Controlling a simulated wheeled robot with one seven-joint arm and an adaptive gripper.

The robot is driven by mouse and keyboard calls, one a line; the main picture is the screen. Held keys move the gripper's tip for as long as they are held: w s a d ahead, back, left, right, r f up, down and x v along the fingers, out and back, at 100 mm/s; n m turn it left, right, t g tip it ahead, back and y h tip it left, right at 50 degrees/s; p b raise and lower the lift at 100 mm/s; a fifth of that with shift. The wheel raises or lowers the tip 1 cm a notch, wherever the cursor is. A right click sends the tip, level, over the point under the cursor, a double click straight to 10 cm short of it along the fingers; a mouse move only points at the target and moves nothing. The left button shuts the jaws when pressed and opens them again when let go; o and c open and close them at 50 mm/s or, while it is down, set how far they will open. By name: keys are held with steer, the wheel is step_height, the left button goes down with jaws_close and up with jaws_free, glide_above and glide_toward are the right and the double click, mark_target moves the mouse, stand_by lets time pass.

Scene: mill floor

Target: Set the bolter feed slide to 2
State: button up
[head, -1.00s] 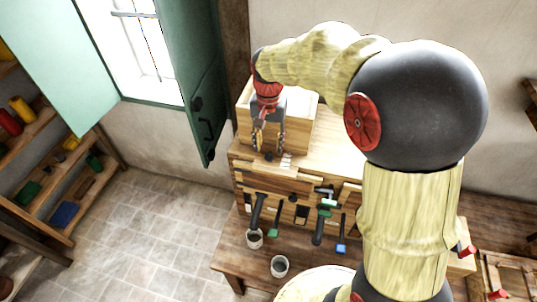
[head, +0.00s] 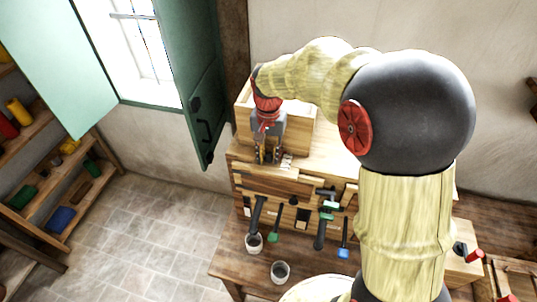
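A wooden mill cabinet (head: 330,150) stands on a bench, with a box-shaped wooden hopper (head: 300,128) on its top at the left. My gripper (head: 268,160) points down in front of the hopper, at the cabinet's upper front edge. Its fingers are close together over the place where a small dark knob sits, and they hide that knob. I cannot tell whether they are shut on it. A small pale marked plate (head: 286,161) lies just right of the fingertips. Its markings are too small to read, so I cannot tell the bolter feed slide's setting.
Several levers hang on the cabinet front, including a black one (head: 257,212), a green-tipped one (head: 274,234) and a blue-tipped one (head: 344,240). Two cups (head: 254,243) (head: 280,271) stand below. A green shutter (head: 203,90) is left of the hopper. My arm covers the cabinet's right side.

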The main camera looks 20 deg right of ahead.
jaws_close()
stand_by(0.4)
steer(key=s+a, duration=0.2)
steer(key=s, duration=0.1)
steer(key=shift+s+a+b, duration=0.25)
steer(key=shift+s+b, duration=0.05)
steer(key=shift+b, duration=0.05)
steer(key=shift+w+d, duration=0.15)
steer(key=shift+w, duration=0.05)
steer(key=shift+o, duration=2.2)
jaws_free()
step_height(320, 180, up, 12)
